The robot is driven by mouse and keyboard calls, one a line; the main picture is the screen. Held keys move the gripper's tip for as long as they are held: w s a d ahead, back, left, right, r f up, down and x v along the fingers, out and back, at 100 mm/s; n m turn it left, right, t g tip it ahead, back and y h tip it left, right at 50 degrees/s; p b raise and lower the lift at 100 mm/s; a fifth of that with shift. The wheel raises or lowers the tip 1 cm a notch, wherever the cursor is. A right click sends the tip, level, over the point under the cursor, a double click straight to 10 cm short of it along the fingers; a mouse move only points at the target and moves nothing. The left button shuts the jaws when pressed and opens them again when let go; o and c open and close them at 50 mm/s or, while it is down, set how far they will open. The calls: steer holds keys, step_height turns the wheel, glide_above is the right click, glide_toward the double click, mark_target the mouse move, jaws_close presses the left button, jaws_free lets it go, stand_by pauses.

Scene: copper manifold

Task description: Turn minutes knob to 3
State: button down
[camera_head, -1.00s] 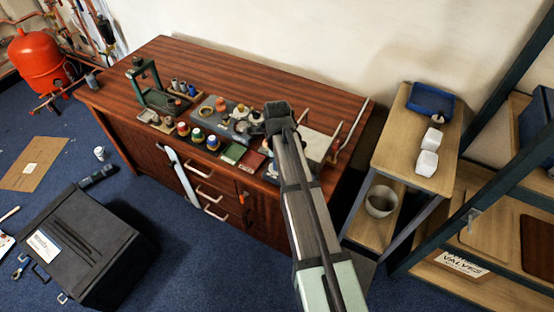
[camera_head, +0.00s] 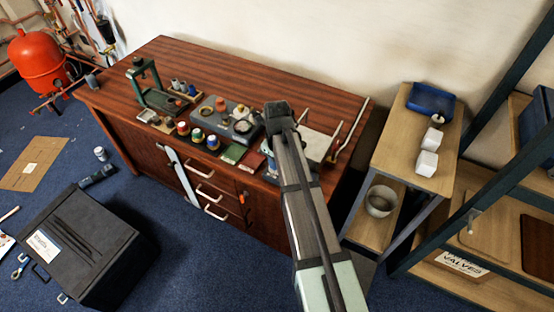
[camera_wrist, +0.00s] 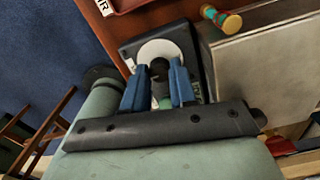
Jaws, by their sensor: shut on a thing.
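The wrist view shows a dark box (camera_wrist: 128,50) with a round white dial (camera_wrist: 165,47). A small dark knob (camera_wrist: 159,67) stands at the dial, between the blue fingers of my gripper (camera_wrist: 161,75). The fingers are shut on the knob, one on each side. I take it to be the minutes knob; no numerals or pointer can be read, so its setting cannot be told. Part of the dial is hidden by the fingers. In the head view my gripper's wrist housing (camera_head: 277,112) is over the right part of the workbench; the fingers and knob are hidden there.
A pale grey slab (camera_wrist: 265,65) and a colourful spool-like piece (camera_wrist: 222,18) lie right of the box. A red tray (camera_wrist: 135,4) is beyond it. On the wooden bench (camera_head: 215,70) stand a green press frame (camera_head: 150,82) and several coloured pots. The bench's back is clear.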

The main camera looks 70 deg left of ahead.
stand_by(0.4)
steer(key=c, duration=0.9)
jaws_free()
steer(key=shift+r, duration=0.1)
step_height(320, 180, up, 14)
steer(key=shift+f, duration=0.2)
